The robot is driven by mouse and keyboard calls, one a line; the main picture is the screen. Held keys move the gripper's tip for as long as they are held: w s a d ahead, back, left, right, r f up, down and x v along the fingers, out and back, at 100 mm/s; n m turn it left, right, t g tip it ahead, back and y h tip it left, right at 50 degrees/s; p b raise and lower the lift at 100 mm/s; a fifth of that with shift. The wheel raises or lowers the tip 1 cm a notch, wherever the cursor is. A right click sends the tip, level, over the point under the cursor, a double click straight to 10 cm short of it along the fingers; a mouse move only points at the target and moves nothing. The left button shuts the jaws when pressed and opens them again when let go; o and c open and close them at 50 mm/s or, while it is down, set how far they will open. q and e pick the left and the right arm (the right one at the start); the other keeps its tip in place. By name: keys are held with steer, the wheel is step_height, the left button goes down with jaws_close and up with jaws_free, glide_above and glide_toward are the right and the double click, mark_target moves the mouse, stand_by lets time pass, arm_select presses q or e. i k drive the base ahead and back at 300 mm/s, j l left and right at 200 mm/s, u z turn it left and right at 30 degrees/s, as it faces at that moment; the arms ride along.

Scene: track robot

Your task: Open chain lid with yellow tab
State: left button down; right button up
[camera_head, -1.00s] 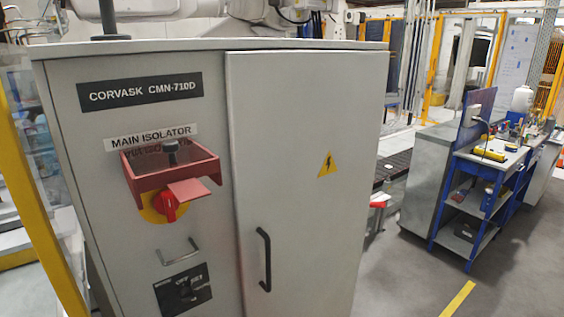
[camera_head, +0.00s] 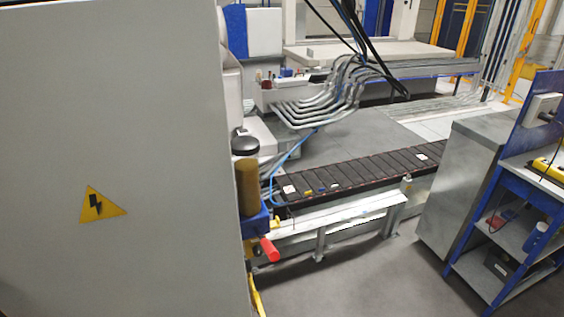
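A dark segmented chain (camera_head: 375,170) runs on a pale rail from the centre toward the right, behind the cabinet's edge. Its segment lids look closed. The chain's left end is partly hidden behind a post. Neither of my grippers is in view.
A grey cabinet (camera_head: 120,190) with a warning sign fills the left. A brown cylinder (camera_head: 247,185) and a red handle (camera_head: 268,249) stand beside its edge. A blue workbench (camera_head: 490,250) is at right. Grey floor (camera_head: 370,280) is clear between them. Bent pipes (camera_head: 320,105) lie behind the chain.

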mark_target(302, 187)
steer(key=i+l, duration=0.25)
steer(key=l, duration=0.15)
steer(key=i+l+u, duration=0.1)
steer(key=i+l, duration=0.15)
steer(key=l, duration=0.2)
steer(key=i+l, duration=0.25)
steer(key=l, duration=0.15)
steer(key=i+l+u, duration=0.15)
steer(key=u, duration=0.35)
steer(key=i+l+u, duration=0.1)
steer(key=u, duration=0.4)
